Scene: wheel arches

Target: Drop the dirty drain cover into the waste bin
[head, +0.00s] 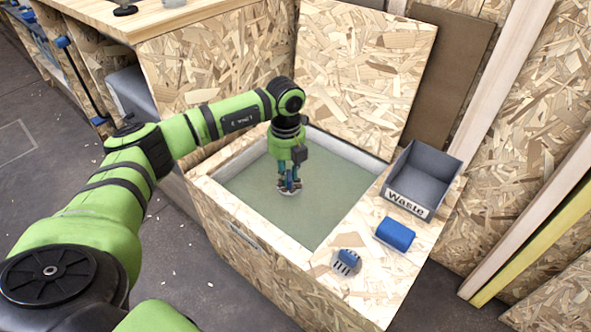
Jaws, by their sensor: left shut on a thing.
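My left gripper (289,184) points down over the greenish basin (245,185). It is shut on a small round grey thing, apparently the drain cover (289,193), of which only the rim shows below the fingers. I cannot tell whether it is clear of the basin's surface, nor how dirty it is. The waste bin (436,163), a grey open box labelled "Waste", stands on the worktop to the right of the basin and looks empty. A slotted grey cover with a blue grip (347,262) lies on the worktop nearer me. My right gripper is out of view.
A blue block (396,234) lies on the worktop between the bin and the slotted cover. The basin's pale rim (345,150) stands between gripper and bin. A chipboard panel (365,75) rises behind the basin. A wooden bench (150,18) is at the upper left.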

